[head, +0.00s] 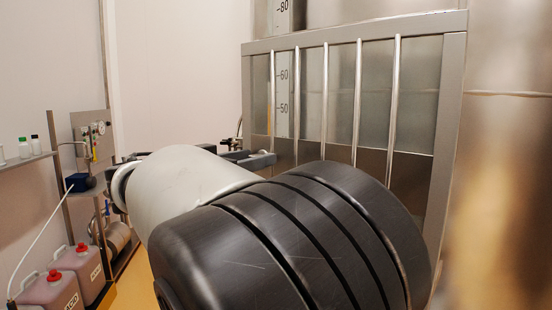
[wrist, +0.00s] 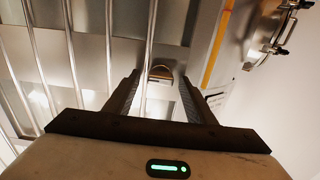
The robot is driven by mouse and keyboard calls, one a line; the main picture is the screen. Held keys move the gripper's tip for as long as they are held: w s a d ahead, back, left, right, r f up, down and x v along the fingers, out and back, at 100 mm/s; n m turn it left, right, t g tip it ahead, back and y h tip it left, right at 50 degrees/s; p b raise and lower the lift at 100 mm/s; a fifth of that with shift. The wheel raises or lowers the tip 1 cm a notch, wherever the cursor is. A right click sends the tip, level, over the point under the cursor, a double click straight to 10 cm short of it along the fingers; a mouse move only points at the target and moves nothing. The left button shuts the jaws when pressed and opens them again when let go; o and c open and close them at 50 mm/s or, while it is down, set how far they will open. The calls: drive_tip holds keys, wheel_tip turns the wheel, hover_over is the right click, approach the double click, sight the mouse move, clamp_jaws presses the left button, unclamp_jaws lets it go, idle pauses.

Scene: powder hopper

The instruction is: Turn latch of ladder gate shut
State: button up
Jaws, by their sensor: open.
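The ladder gate (head: 354,27) is a grey metal frame with several upright bars, at the centre right of the head view. Its bars (wrist: 109,60) also cross the left and middle of the wrist view. A small rounded piece with a brass-coloured edge, apparently the latch (wrist: 161,71), lies between my fingertips in the wrist view. My gripper (wrist: 158,78) is open, one dark finger to each side of that piece. I cannot tell whether they touch it. In the head view my gripper (head: 254,157) is at the gate's left side, partly hidden by my arm, and the latch is not seen.
A numbered level scale (head: 283,90) shows behind the bars. At left are a shelf (head: 25,159) with small bottles, a gauge panel (head: 91,133) and pink acid canisters (head: 88,270). A round metal clamp fitting (wrist: 270,35) sits at the wrist view's upper right.

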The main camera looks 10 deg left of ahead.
drive_tip(key=c, duration=1)
drive_tip(key=shift+c, duration=0.2)
drive_tip(key=shift+w+a+f+n+p, duration=0.1)
drive_tip(key=shift+n+p, duration=0.4)
drive_tip(key=shift+n, duration=3.9)
drive_tip(key=shift+a+f+n+p, duration=0.1)
drive_tip(key=shift+n+p, duration=0.35)
drive_tip(key=shift+n, duration=3.95)
